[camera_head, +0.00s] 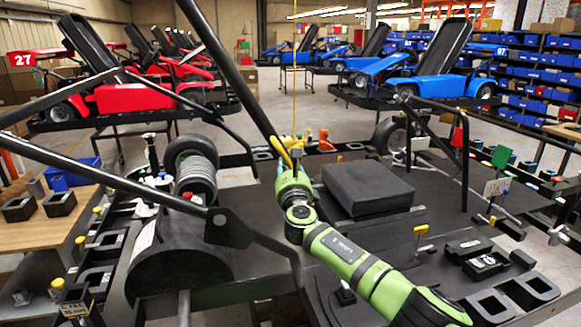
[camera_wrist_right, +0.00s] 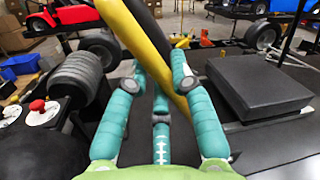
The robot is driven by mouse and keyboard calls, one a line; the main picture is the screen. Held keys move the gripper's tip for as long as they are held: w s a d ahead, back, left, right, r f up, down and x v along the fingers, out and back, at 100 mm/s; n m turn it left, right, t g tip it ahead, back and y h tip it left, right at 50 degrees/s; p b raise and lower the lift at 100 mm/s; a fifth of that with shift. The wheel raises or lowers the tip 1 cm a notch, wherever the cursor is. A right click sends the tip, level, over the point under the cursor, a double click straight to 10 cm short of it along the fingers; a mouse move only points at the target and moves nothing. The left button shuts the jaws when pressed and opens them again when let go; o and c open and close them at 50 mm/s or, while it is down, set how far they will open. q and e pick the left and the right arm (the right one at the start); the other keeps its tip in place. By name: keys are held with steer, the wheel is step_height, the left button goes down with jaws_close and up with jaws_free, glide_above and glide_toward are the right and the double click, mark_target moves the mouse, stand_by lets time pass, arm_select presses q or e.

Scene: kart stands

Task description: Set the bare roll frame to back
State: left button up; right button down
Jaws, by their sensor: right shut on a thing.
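The bare roll frame is made of black tubes. One tube (camera_head: 232,72) slopes from the top of the head view down to my right gripper (camera_head: 291,165). Another long tube (camera_head: 110,178) runs from the left edge to a bracket plate above the stand. In the wrist view, a black and yellow bar (camera_wrist_right: 150,42) passes diagonally between the teal fingers of my right gripper (camera_wrist_right: 138,58). The gripper is shut on this bar, which appears to be part of the roll frame. The tube's lower end is hidden behind the gripper. My left gripper is not in view.
A black square block (camera_head: 367,187) lies on the dark stand top right of the gripper. Red karts (camera_head: 135,97) and blue karts (camera_head: 440,75) stand behind. A thin yellow line (camera_head: 294,70) hangs above the gripper.

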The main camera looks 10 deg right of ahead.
steer(key=shift+a, duration=0.1)
steer(key=c, duration=1)
jaws_free()
steer(key=shift+c, duration=0.2)
steer(key=shift+a+f, duration=0.1)
steer(key=shift+a, duration=0.05)
steer(key=s+f, duration=0.1)
steer(key=s, duration=1.1)
steer(key=shift+f, duration=0.3)
